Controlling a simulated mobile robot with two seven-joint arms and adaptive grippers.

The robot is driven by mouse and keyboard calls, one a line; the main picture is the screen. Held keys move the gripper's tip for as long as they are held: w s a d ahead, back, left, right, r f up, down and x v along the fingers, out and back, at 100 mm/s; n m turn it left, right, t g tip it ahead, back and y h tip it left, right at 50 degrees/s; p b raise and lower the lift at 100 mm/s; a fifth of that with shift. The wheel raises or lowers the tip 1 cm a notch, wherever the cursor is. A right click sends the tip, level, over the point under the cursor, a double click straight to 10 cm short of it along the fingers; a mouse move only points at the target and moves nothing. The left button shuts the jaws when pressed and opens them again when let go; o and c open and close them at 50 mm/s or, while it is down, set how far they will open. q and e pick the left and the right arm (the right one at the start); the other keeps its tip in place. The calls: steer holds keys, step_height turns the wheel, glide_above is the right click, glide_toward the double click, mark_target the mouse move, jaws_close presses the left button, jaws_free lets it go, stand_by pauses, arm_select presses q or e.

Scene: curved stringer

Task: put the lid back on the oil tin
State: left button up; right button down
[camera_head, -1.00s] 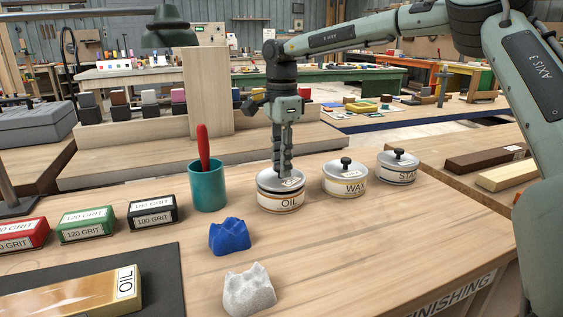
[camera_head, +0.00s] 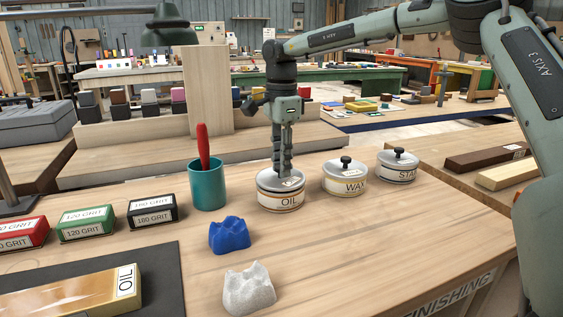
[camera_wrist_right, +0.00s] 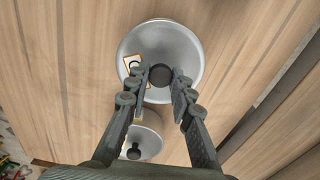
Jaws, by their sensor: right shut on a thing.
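The oil tin (camera_head: 284,205) is a round tin with a white OIL label on the bench. Its silver lid (camera_head: 264,181) lies level on top of the tin, with no clear gap in the head view. The lid also fills the middle of the right wrist view (camera_wrist_right: 185,42), with a small label on it. My right gripper (camera_head: 283,172) points straight down over the lid. Its fingers are shut on the lid's dark knob (camera_wrist_right: 160,75), and they hide the knob in the head view. My left gripper is not in view.
The wax tin (camera_head: 345,181) and a STAIN-type tin (camera_head: 397,169) stand to the right, lids on. A teal cup (camera_head: 207,187) with a red-handled tool stands left. Blue (camera_head: 229,237) and white (camera_head: 249,289) lumps lie in front. The right front bench is clear.

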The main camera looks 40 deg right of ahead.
stand_by(0.4)
steer(key=c, duration=0.8)
jaws_free()
steer(key=shift+o, duration=0.2)
steer(key=shift+r, duration=0.1)
steer(key=shift+r+p, duration=1.5)
steer(key=shift+r, duration=1.9)
